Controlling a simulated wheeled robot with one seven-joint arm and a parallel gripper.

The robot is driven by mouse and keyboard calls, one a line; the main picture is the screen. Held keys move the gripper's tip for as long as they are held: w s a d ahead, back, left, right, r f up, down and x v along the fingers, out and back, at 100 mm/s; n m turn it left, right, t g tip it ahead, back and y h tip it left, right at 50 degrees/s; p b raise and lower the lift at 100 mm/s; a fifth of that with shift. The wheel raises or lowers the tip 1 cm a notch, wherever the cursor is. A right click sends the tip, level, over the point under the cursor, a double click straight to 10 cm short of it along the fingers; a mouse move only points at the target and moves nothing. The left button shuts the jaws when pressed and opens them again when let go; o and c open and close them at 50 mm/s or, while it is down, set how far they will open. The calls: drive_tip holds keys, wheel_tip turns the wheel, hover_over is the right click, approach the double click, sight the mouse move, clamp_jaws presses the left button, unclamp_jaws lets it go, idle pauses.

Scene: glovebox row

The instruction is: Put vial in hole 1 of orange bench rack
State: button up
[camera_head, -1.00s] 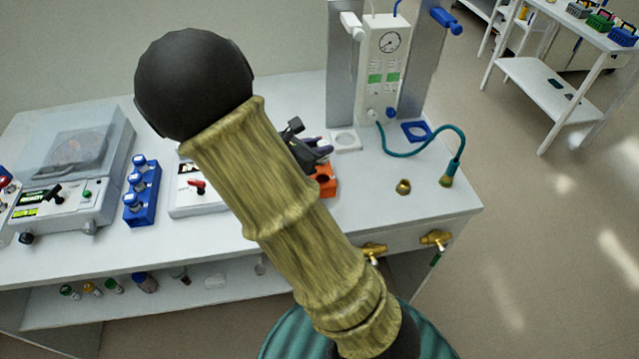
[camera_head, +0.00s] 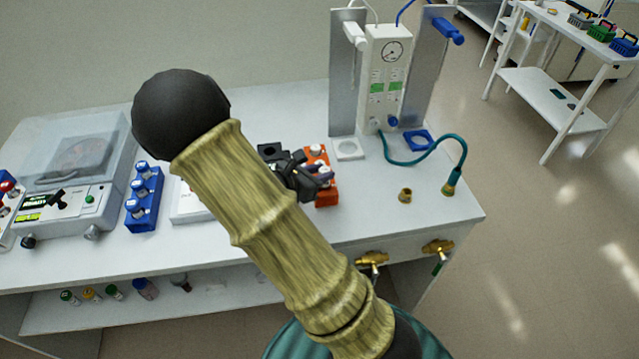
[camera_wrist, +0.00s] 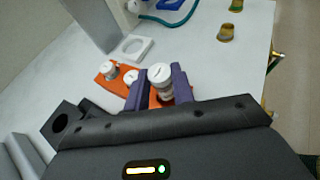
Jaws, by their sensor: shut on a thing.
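My gripper (camera_wrist: 160,88) is shut on a white-capped vial (camera_wrist: 160,76), one dark purple finger on each side of it. The orange bench rack (camera_wrist: 104,80) lies directly under and beyond the fingers. Two other white-capped vials, one farther back (camera_wrist: 109,70) and one nearer (camera_wrist: 130,76), stand in the rack. In the head view the rack (camera_head: 327,196) shows partly behind my gripper (camera_head: 322,174). The lower end of the held vial is hidden, so I cannot tell whether it is inside a hole.
A blue rack with vials (camera_head: 144,200) and a centrifuge (camera_head: 70,170) stand left on the bench. A gauge panel (camera_head: 385,75) stands behind. A teal hose (camera_head: 420,158) and a brass fitting (camera_head: 405,195) lie right. Bench around the fitting is clear.

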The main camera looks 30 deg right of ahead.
wheel_tip(320, 180, down, 4)
drive_tip(key=shift+w+f, duration=0.1)
drive_tip(key=shift+d, duration=0.1)
drive_tip(key=shift+f, duration=0.15)
drive_tip(key=o, duration=1)
drive_tip(key=shift+c, duration=0.2)
drive_tip(key=shift+w+r, duration=0.1)
drive_tip(key=shift+r, duration=0.1)
